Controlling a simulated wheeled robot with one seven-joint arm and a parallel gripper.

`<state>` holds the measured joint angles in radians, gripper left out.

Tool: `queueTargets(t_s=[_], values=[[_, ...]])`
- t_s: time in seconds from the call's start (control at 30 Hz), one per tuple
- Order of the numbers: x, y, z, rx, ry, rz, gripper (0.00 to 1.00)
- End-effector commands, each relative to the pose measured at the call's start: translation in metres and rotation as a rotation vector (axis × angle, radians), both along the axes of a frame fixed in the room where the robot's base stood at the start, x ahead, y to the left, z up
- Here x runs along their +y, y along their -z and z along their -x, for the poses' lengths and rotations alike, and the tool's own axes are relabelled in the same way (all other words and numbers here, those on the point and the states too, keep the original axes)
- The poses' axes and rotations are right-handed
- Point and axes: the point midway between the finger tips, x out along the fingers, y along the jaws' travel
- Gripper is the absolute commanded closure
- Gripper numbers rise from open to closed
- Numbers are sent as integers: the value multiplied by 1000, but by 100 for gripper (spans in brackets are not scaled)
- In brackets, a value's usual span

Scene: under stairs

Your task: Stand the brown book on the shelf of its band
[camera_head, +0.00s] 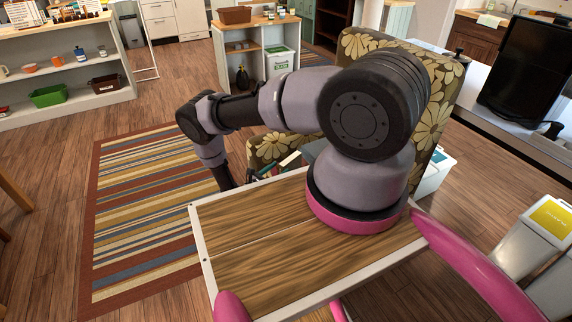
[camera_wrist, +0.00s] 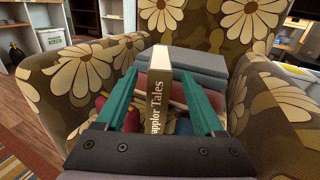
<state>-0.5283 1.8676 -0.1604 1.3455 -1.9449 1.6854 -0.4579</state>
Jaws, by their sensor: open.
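A book with a dark brown spine lettered "…applor Tales" (camera_wrist: 157,108) and a pale end stands among other books on the flowered armchair (camera_wrist: 235,55) in the wrist view. My gripper (camera_wrist: 159,75) is open, with one teal finger on each side of this book. I cannot tell whether the fingers touch it. In the head view my arm reaches over the chair's front side, and the fingers are hard to make out there. A low white shelf unit (camera_head: 62,108) stands at the far left, with books (camera_head: 22,14) along its top.
Grey books (camera_wrist: 195,62) lie behind the brown one, and red and blue items sit beside it. The chair arms rise on both sides. The shelf unit holds cups, a green bin (camera_head: 48,96) and a dark basket (camera_head: 105,84). A striped rug (camera_head: 145,210) covers open floor.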

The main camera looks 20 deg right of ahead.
Motion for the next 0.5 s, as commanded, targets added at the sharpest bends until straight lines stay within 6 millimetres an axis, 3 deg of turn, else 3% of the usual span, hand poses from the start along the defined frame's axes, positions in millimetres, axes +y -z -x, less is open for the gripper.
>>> queueTargets(t_s=[0.2,0.5], values=[[30,0,13,0,-2,1,30],[38,0,18,0,1,1,30]])
